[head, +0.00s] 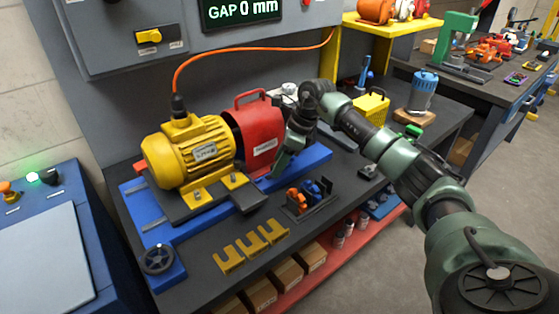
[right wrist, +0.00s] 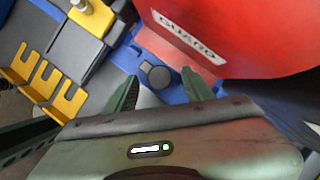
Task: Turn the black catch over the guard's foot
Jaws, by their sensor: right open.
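The red guard (head: 254,128) sits over the coupling beside the yellow motor (head: 190,153) and fills the upper right of the right wrist view (right wrist: 235,35). Its foot (right wrist: 165,50) runs along the blue base (right wrist: 120,58). The small dark catch (right wrist: 158,77) has a round head and a short arm, and lies on the blue base close to the foot; I cannot tell whether it overlaps the foot. My right gripper (head: 277,174) is open, its fingertips (right wrist: 160,77) on either side of the catch in the picture, contact unclear. In the head view the gripper hides the catch. My left gripper is not in view.
Yellow slotted plates (head: 250,246) lie at the bench's front, near a holder with orange and blue items (head: 308,196). A handwheel (head: 157,260) is on the base's left end. An orange cable (head: 250,52) runs overhead. The display (head: 240,10) reads GAP 0 mm.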

